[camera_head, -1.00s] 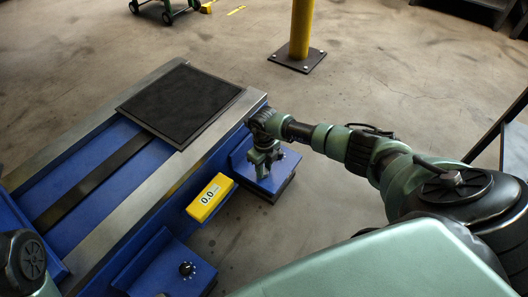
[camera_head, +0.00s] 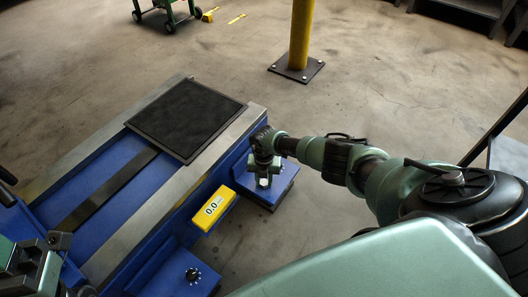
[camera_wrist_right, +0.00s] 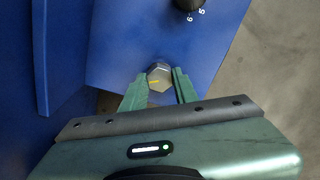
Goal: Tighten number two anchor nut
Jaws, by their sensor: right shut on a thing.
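A metal hex nut (camera_wrist_right: 159,77) with a yellow mark sits on the blue anchor foot (camera_wrist_right: 120,50) in the right wrist view. My right gripper (camera_wrist_right: 160,84) is shut on the nut, with a green finger on each side of it. In the head view my right gripper (camera_head: 264,180) points down onto the far blue foot (camera_head: 285,178), beside the machine. The nut's number cannot be read. My left gripper (camera_head: 40,262) shows partly at the lower left of the head view, away from the feet; its fingertips are unclear.
A black dial with numbers (camera_wrist_right: 188,4) is on the same foot. A black mat (camera_head: 187,120) lies on top.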

